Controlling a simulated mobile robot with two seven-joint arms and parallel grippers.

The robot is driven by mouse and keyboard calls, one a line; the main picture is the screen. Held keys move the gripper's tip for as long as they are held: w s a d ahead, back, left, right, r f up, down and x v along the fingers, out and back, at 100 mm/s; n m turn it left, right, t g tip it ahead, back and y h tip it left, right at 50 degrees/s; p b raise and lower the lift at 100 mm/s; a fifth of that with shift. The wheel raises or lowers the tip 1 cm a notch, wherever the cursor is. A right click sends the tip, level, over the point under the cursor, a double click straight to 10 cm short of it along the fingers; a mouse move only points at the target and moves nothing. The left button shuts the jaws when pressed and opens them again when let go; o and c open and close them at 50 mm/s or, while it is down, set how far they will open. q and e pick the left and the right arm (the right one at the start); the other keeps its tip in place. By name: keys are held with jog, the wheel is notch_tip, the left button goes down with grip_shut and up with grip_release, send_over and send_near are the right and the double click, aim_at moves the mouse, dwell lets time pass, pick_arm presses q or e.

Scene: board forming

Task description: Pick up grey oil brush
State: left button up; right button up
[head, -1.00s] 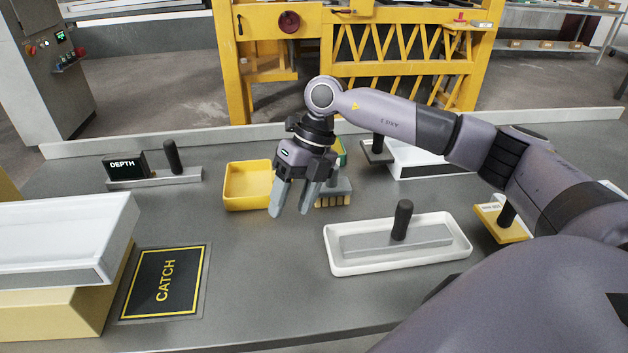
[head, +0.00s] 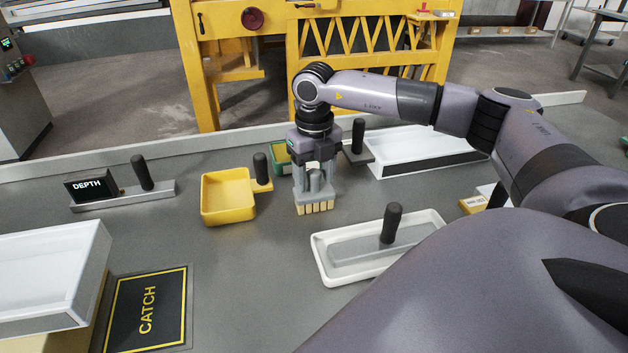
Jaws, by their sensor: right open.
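The grey oil brush (head: 315,199) stands near the middle of the table, with a row of pale yellow bristles facing the front. My right gripper (head: 314,184) points down over it and is open. Its two fingers stand on either side of the brush's grey upper part. I cannot tell whether either finger touches it. Part of the brush is hidden behind the fingers. My left gripper is not in view.
A yellow scoop (head: 228,212) with a black handle lies just left of the brush. A white tray (head: 325,270) holding a black-handled trowel is in front to the right. A green item (head: 282,160) and a white tray (head: 400,168) stand behind. A "CATCH" mat (head: 183,300) lies front left.

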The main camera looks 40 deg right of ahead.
jog(key=shift+f, duration=0.15)
jog(key=shift+c, duration=0.3)
grip_shut()
notch_tip(320, 180, up, 20)
jog(key=p, duration=0.1)
dwell(0.4)
